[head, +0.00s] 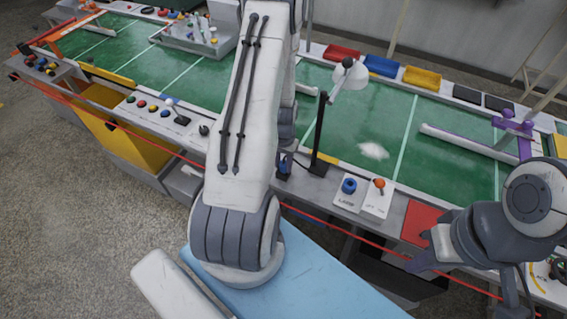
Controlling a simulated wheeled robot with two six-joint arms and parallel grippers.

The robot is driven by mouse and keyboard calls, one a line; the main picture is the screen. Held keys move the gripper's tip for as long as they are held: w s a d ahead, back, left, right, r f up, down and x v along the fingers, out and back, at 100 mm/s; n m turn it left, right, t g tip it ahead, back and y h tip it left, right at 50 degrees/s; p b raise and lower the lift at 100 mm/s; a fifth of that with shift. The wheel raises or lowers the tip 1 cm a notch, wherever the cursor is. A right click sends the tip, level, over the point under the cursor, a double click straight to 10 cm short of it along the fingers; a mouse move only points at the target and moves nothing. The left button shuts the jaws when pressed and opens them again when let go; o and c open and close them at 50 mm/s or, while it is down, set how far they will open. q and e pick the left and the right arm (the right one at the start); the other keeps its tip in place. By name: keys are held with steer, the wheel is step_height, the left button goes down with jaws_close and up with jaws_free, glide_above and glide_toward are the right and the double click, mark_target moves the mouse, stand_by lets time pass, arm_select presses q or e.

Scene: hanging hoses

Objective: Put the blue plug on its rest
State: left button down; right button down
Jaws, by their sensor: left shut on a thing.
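My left arm stands large in the middle of the head view, and its upper link covers much of the bench behind. My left gripper (285,163) is low at the bench's front edge, partly hidden behind that link. It is shut on a small dark-blue thing, apparently the blue plug (283,168), of which little shows. My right gripper (418,252) is at the lower right, open and empty, in front of the red mat (425,222). I cannot make out the plug's rest.
A lamp (349,75) on a black post stands right beside my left gripper. White boxes with a blue knob (349,186) and an orange knob (379,184) sit to its right. A red cord (330,225) runs along the bench front. The green mat (450,140) is mostly clear.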

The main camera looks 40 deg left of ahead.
mark_target(284, 163)
arm_select(q)
steer(key=shift+f, duration=0.2)
steer(key=c, duration=0.6)
jaws_free()
step_height(284, 163, up, 12)
steer(key=b, duration=0.1)
steer(key=w+d+r+m, duration=0.1)
steer(key=d+r, duration=0.2)
steer(key=d, duration=0.3)
steer(key=d+r+m, duration=0.2)
steer(key=d+r, duration=0.1)
steer(key=d, duration=0.2)
steer(key=s+d+r+m, duration=0.2)
steer(key=s+d+r, duration=0.15)
steer(key=d, duration=0.35)
steer(key=s+d+r+m, duration=0.2)
steer(key=s+d+r, duration=0.15)
steer(key=d, duration=0.45)
steer(key=s+d+m, duration=0.1)
steer(key=s, duration=0.2)
steer(key=s+d+r+m, duration=0.1)
steer(key=s+d, duration=0.1)
steer(key=s, duration=0.2)
steer(key=s+d+r+h, duration=0.1)
steer(key=s+d, duration=0.1)
steer(key=s, duration=0.1)
steer(key=shift+s+m, duration=0.15)
steer(key=shift+m, duration=0.25)
